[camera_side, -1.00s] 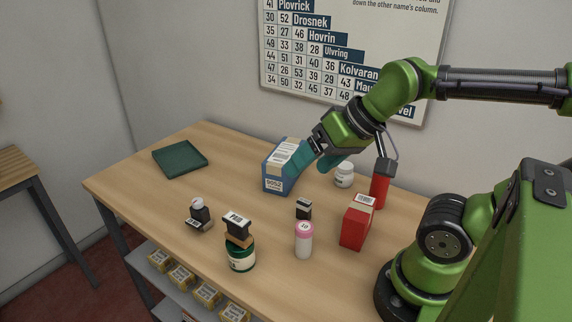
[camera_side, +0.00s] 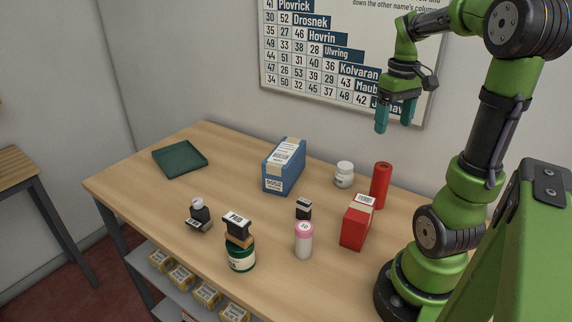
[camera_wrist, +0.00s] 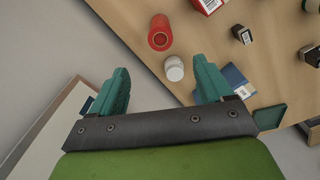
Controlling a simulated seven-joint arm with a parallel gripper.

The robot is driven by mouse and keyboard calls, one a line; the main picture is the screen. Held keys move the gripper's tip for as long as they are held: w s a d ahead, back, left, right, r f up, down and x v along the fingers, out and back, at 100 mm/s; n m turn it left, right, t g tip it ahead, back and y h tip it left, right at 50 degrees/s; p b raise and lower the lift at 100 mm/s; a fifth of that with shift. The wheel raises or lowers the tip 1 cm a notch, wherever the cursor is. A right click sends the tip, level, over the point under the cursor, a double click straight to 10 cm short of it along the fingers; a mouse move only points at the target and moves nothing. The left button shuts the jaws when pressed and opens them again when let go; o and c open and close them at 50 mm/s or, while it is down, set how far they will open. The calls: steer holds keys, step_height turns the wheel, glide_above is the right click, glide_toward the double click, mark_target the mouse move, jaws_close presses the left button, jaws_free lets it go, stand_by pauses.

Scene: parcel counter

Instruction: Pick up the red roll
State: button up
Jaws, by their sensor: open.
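The red roll (camera_side: 380,186) stands upright on the table near its back edge, behind the red box, in the side view. In the wrist view the red roll (camera_wrist: 160,38) shows its round top end with a hole, beyond the fingertips. My gripper (camera_side: 395,115) is raised well above the table, over and slightly right of the roll, with its fingers pointing down. In the wrist view the fingers of my gripper (camera_wrist: 162,82) are apart with nothing between them.
A white bottle (camera_side: 344,174) stands just left of the roll, and a red box (camera_side: 356,222) stands in front of it. A blue box (camera_side: 284,167) is farther left. A pink-capped bottle (camera_side: 304,241), small stamps, a green jar (camera_side: 240,255) and a green tray (camera_side: 180,158) share the table.

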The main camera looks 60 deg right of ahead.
mark_target(383, 166)
step_height(383, 166, down, 11)
steer(key=shift+f, duration=0.2)
steer(key=shift+w+d+f, duration=0.1)
steer(key=shift+f, duration=1.3)
steer(key=shift+w+d+f, duration=0.1)
steer(key=shift+f, duration=1.25)
steer(key=shift+c, duration=0.2)
steer(key=shift+r, duration=0.1)
steer(key=c, duration=1.2)
